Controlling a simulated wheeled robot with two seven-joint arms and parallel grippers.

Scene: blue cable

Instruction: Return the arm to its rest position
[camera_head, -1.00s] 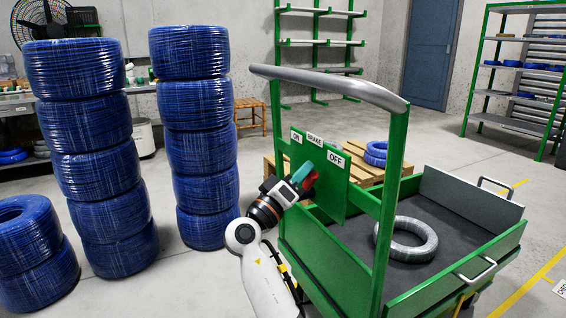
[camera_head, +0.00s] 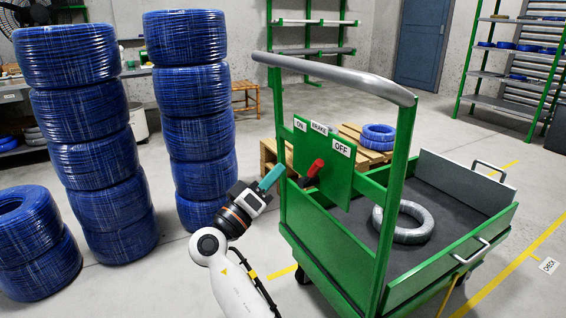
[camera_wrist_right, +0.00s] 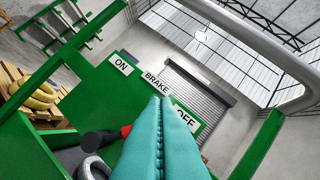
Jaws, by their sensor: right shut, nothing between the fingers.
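My right arm comes in from the bottom of the head view. Its right gripper (camera_head: 271,178), with teal fingers, is shut and empty, just left of the green cart's brake panel (camera_head: 338,183) and apart from it. The red brake lever (camera_head: 314,170) on the panel sits below the BRAKE label, between the ON and OFF labels, and nothing holds it. In the right wrist view the closed teal fingers (camera_wrist_right: 161,135) fill the lower middle and partly cover the panel; the lever's red part (camera_wrist_right: 126,131) shows beside them. My left gripper is not in view.
The green cart (camera_head: 345,245) carries a grey cable coil (camera_head: 411,234) on its bed, and its grey handle bar (camera_head: 335,76) arches above. Tall stacks of blue cable coils (camera_head: 85,120) stand left. A blue coil (camera_head: 378,132) lies on a pallet behind. Floor is open between stacks and cart.

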